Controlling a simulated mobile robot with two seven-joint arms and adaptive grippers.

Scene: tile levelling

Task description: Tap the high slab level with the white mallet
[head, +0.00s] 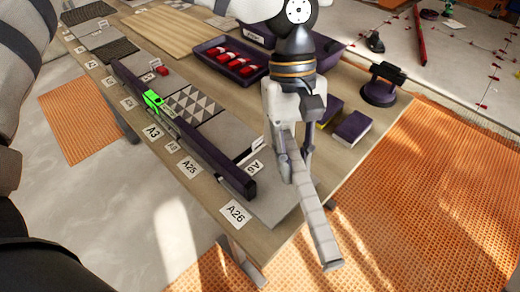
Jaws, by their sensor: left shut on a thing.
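My left gripper (292,150) hangs over the right part of the table, shut on a long pale, banded bar that I take to be the white mallet (317,225). The bar slants down to the right, its far end past the table's edge in the picture; no separate head can be made out. A row of slabs lies on the table: a bare grey slab (272,203) left of the gripper, and a triangle-patterned slab (190,104). A dark purple straightedge (205,150) with a green level (154,100) lies along the row. I cannot tell which slab is high. My right gripper is not in view.
A purple tray (228,66) with several red items stands behind the slabs. Purple boxes (352,128) and a dark suction-cup-like tool (381,86) lie right of the gripper. White labels (236,213) line the front edge. Orange matting (420,180) covers the floor at right.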

